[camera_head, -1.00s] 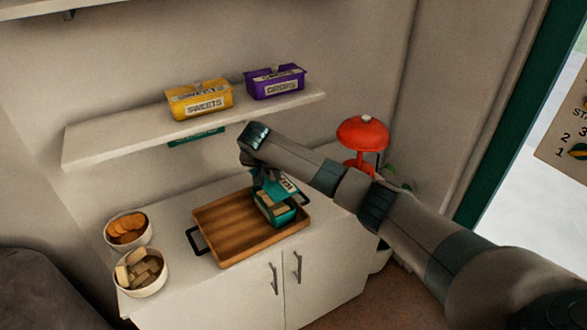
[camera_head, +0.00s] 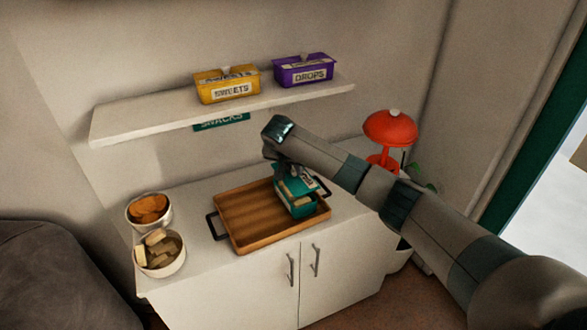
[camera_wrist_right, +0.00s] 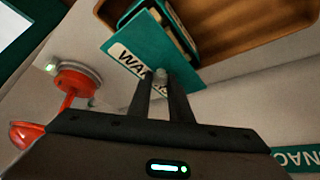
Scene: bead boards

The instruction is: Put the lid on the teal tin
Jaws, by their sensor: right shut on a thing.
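The open teal tin (camera_head: 297,211) stands on the right part of the wooden tray, with pale wafers showing inside; part of it also shows in the right wrist view (camera_wrist_right: 186,40). The teal lid (camera_head: 309,184) is held tilted at the tin's top, not seated. In the right wrist view the lid (camera_wrist_right: 123,28) has a white label, partly hidden by a finger. My right gripper (camera_head: 287,176) is shut on the lid's grey knob (camera_wrist_right: 160,75). Whether the lid's edge touches the tin cannot be told. My left gripper is not in view.
The wooden tray (camera_head: 245,220) with dark handles lies on the white cabinet (camera_head: 215,282). Two bowls, of biscuits (camera_head: 150,210) and wafers (camera_head: 160,253), stand left. A red lamp (camera_head: 390,128) stands right. The shelf (camera_head: 150,122) above holds yellow (camera_head: 228,88) and purple (camera_head: 303,72) tins.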

